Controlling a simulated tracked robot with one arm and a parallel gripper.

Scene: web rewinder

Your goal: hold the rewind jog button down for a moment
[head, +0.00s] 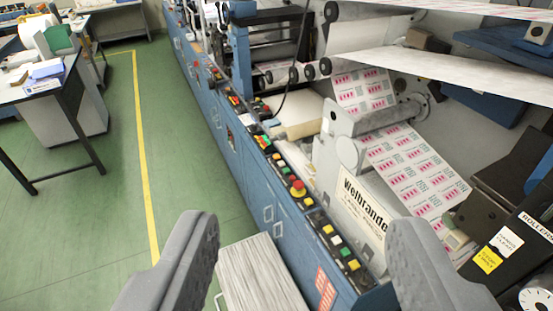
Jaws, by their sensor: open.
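My gripper (302,222) is open and empty, its two grey fingers wide apart at the bottom of the view. Between and beyond them runs the blue front of the rewinder (262,200) with button panels along its top edge. The nearest button panel (335,242) carries several yellow, green, white and red buttons, close to the right finger in the picture. A red mushroom button (298,188) on a yellow base sits just behind it. More small buttons continue farther back. I cannot read any button labels, so I cannot tell which is the rewind jog button. No contact with a button is visible.
A printed web (415,170) runs over rollers right of the panels. A grey wooden box or step (258,275) stands against the machine's front. A dark-legged table (60,100) with boxes stands at left. Green floor beside the yellow line (143,150) is clear.

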